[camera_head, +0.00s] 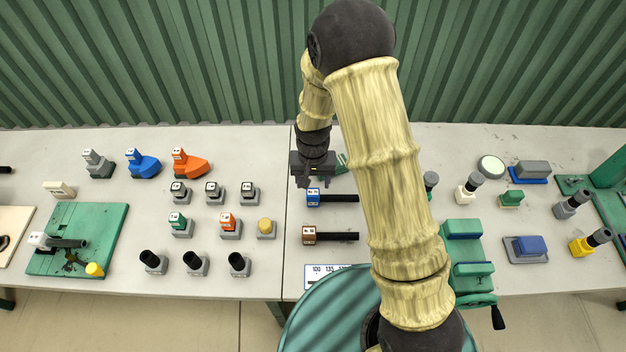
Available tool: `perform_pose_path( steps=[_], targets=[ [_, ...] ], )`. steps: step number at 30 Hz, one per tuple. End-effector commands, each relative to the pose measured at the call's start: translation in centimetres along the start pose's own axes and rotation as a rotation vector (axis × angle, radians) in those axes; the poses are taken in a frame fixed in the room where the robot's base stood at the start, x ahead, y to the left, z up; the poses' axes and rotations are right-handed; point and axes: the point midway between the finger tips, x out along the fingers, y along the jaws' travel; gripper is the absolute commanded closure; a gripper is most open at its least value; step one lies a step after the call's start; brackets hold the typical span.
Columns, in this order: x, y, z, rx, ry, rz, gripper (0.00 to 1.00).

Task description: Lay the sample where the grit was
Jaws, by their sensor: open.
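My gripper (313,178) hangs over the back middle of the bench, jaws open, with nothing visible between them. Just in front of it a blue block with a white label (313,196) has a black rod or hose piece (344,198) lying to its right. A brown block with a white label (309,235) has a similar black piece (342,236). I cannot tell which thing is the sample or where the grit was; the labels are too small to read. My arm hides part of the bench right of the gripper.
Left of centre stand several grey holders, one with a yellow piece (265,226), and black cylinders (196,260). Behind them are blue (143,163) and orange (189,164) pieces. A green board (97,220) lies at left. A green vise-like device (466,254) stands right of my arm.

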Motion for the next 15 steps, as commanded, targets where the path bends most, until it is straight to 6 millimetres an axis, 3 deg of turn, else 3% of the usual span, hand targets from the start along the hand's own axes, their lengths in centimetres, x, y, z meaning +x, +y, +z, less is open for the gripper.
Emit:
perform_pose_path(
  steps=[15],
  targets=[
    [-1.8,0.0,0.0,0.000,0.000,0.000,0.42]
  ],
)
